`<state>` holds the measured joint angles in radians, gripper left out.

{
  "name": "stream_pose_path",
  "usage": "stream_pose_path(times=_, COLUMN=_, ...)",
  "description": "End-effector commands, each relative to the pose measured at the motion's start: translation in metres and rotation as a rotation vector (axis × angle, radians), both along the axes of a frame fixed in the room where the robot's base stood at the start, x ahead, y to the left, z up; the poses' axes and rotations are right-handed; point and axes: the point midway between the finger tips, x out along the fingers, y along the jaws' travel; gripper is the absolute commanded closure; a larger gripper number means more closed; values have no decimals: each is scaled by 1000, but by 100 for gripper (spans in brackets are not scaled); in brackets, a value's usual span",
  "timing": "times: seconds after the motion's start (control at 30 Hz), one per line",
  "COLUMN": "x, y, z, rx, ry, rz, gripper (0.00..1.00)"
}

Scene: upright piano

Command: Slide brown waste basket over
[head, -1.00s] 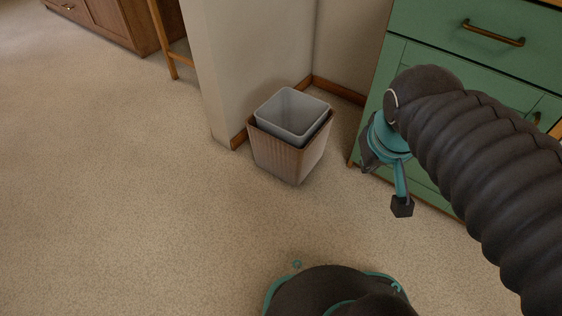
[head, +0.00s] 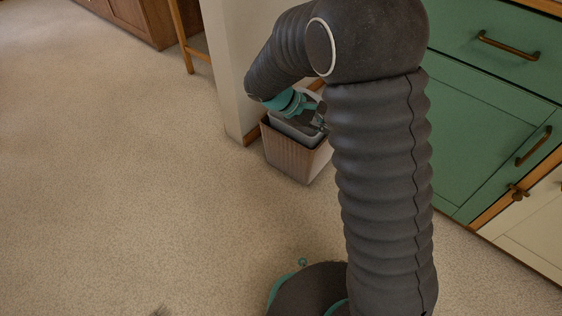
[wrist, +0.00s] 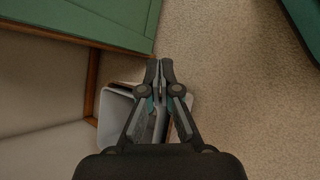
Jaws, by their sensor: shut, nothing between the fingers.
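My gripper (head: 318,122) is over the basket's top, partly hidden by my arm. In the wrist view my gripper (wrist: 160,66) is shut and empty, its fingertips together. The liner's pale rim (wrist: 112,108) shows beside and beneath it there. I cannot tell whether the fingers touch the basket or liner.
A green cabinet (head: 485,115) with brass handles stands to the right of the basket. A pale wall end (head: 226,75) with wooden baseboard is just left of it. A wooden leg (head: 182,35) stands farther back. Open carpet (head: 120,170) lies to the left and front.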

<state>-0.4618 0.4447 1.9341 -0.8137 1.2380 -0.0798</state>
Motion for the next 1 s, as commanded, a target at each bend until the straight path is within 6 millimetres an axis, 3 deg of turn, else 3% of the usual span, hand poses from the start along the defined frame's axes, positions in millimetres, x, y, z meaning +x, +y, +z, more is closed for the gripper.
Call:
stream_pose_path(times=0.3, x=47, y=64, z=-86, rx=-303, ry=125, rz=280, gripper=100)
stream_pose_path(times=0.53, x=61, y=113, z=-159, rx=-517, ry=179, rz=490, gripper=100)
stream_pose_path(times=0.77, x=55, y=159, z=-240, rx=-726, ry=210, rz=707, gripper=100)
stream_pose_path(times=1.0, x=33, y=194, z=-315, rx=-908, ry=211, rz=906, gripper=100)
